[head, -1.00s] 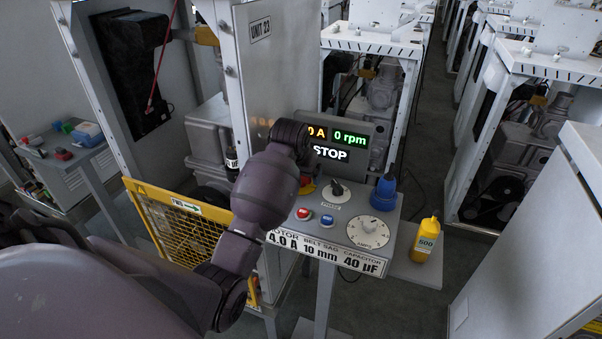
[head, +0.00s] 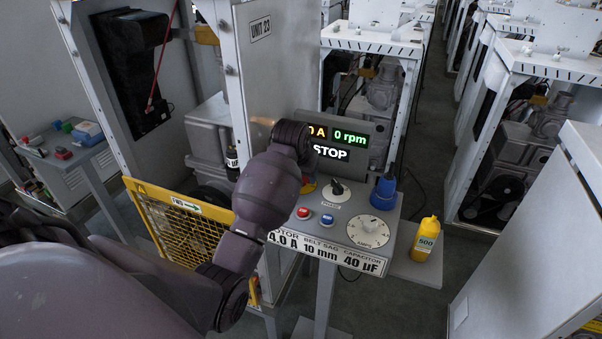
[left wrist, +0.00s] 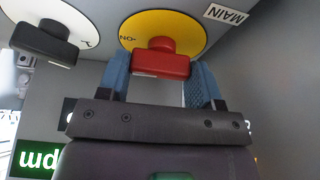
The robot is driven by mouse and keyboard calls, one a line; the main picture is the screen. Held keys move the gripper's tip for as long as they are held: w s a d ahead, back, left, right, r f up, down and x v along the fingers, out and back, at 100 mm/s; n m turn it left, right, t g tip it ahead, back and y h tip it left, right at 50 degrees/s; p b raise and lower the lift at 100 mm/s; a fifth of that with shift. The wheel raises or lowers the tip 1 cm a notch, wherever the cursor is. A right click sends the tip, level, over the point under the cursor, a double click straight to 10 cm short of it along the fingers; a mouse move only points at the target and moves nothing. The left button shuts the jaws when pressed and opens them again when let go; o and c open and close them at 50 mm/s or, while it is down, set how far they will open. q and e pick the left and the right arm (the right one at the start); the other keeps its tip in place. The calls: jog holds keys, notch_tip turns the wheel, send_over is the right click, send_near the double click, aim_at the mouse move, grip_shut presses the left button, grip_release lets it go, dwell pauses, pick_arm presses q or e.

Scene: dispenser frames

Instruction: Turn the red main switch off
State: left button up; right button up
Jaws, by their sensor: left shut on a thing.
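The red main switch (left wrist: 160,65) is a red bar handle on a round yellow plate (left wrist: 187,27), beside a white label reading MAIN. An ON mark shows at the plate's left edge, and the bar lies crosswise in the left wrist view. My left gripper (left wrist: 161,74) has its blue fingers at the two ends of the bar and is shut on it. In the head view my left wrist hides the gripper and most of the switch; only a bit of red and yellow (head: 308,186) shows beside it. My right gripper is in neither view.
A black selector knob (head: 337,187) is close by on the panel (head: 385,240), with red and blue buttons and an amps dial (head: 369,229). The display (head: 345,145) reads 0 rpm and STOP. A blue bottle (head: 384,190) and a yellow bottle (head: 426,240) stand right.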

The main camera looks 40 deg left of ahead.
pick_arm(q)
jog(key=n+y, duration=0.1)
jog(key=n, duration=0.2)
jog(key=n+g+y, duration=0.1)
jog(key=n, duration=0.2)
jog(key=shift+w+d, duration=0.1)
jog(key=shift+d, duration=0.05)
jog(key=n+g, duration=0.1)
jog(key=n, duration=0.2)
jog(key=n+g+y, duration=0.1)
jog(key=n, duration=0.2)
jog(key=shift+w+r+n, duration=0.1)
jog(key=shift+n, duration=0.3)
jog(key=shift+g, duration=0.3)
jog(key=o, duration=0.9)
